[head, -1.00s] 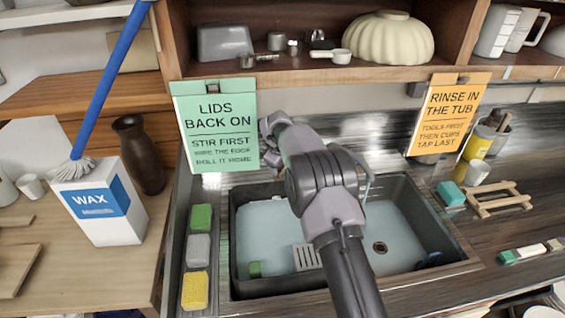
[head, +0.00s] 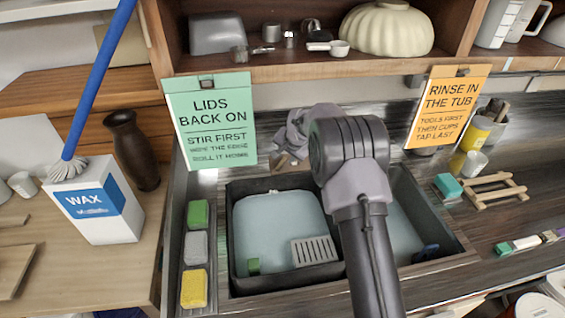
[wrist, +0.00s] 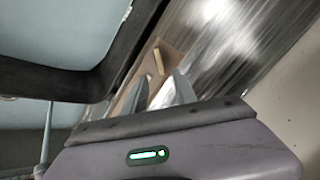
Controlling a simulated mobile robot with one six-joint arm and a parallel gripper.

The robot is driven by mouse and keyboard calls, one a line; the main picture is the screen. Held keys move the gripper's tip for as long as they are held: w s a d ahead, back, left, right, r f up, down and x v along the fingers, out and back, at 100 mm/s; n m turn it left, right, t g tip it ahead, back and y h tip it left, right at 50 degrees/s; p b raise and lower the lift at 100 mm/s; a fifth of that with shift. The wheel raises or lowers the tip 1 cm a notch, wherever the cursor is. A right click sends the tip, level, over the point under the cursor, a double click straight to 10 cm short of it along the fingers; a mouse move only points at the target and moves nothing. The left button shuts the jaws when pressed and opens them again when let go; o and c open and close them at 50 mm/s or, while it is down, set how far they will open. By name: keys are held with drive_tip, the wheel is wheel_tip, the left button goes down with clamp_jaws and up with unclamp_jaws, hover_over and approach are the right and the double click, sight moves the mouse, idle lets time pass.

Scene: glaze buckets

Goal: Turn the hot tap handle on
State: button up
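In the wrist view, a small tan plate (wrist: 170,62) with a short pale bar (wrist: 158,61) on it lies on the shiny metal behind the sink; it looks like a tap handle, but I cannot tell whether it is the hot one. My gripper (wrist: 157,90) has its two grey fingertips apart, with the near part of the plate between them in the picture. I cannot tell whether they touch it. In the head view my gripper is at the back of the sink (head: 232,292), left of its middle, and tan pieces (head: 285,160) show beside it. My arm hides the spout area.
Pale blue water fills the sink, with a slotted grey piece (head: 314,250) in it. A green sign (head: 210,122) hangs left of my gripper and an orange sign (head: 448,105) right of it. Sponges (head: 194,287) line the left rim. A wooden shelf (head: 300,66) runs above.

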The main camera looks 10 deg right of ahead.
sight(282, 162)
drive_tip(key=x, duration=0.8)
drive_tip(key=shift+b, duration=0.4)
clamp_jaws()
